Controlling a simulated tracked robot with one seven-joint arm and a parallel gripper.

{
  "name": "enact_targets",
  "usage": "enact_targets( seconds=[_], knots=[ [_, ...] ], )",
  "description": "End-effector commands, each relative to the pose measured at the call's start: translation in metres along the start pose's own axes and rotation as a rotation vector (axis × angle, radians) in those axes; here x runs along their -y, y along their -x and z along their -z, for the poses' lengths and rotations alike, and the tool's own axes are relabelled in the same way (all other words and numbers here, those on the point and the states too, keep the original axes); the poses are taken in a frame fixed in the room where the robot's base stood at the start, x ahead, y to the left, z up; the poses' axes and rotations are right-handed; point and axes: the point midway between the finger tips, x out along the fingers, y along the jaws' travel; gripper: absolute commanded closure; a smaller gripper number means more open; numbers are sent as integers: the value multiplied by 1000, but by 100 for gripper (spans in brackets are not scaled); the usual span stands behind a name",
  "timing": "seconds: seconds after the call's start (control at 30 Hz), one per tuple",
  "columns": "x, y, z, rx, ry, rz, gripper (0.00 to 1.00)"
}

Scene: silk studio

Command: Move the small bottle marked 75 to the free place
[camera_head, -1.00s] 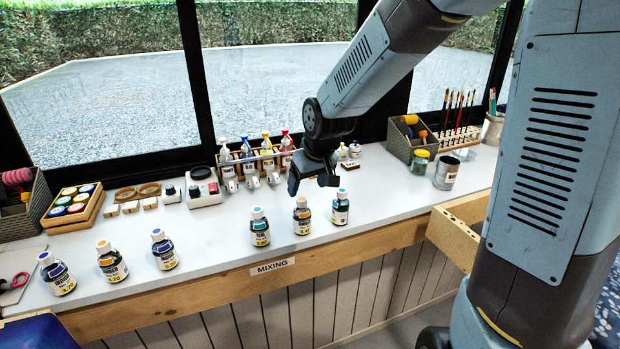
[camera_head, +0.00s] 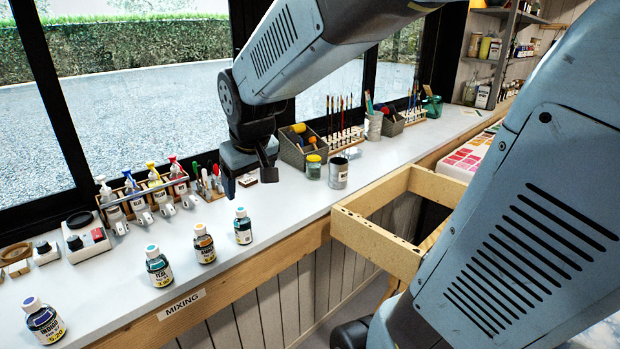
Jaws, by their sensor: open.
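Several small dye bottles with coloured caps stand upright on the white counter (camera_head: 300,210). They are an indigo bottle (camera_head: 43,322), a teal bottle (camera_head: 158,268), an orange-capped bottle (camera_head: 204,246) and a dark bottle with a teal cap (camera_head: 242,228). The numbers are too small to read surely, so I cannot tell which is marked 75. No free place is clearly marked. My gripper (camera_head: 248,182) is open and empty, pointing down behind and above the teal-capped dark bottle, apart from it. It hides part of the counter behind.
A rack of pump bottles (camera_head: 145,200) stands at the back left. A grey tool box (camera_head: 303,147), a jar (camera_head: 313,168) and a metal can (camera_head: 338,173) stand right of my gripper. A wooden frame (camera_head: 375,236) juts out at the front right. A MIXING label (camera_head: 181,304) marks the edge.

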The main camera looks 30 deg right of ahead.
Motion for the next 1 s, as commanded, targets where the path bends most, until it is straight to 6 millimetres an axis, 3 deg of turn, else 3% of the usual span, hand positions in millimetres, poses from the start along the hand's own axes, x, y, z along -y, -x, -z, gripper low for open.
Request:
enact_targets(
  seconds=[0.2, 0.5, 0.67, 1.0],
  knots=[
    [-27, 51, -47, -32, -103, -30, 22],
    [-50, 90, -104, -59, -217, -15, 22],
    [-53, 95, -115, -61, -238, -7, 22],
    [-53, 95, -115, -61, -239, -7, 22]
  ],
)
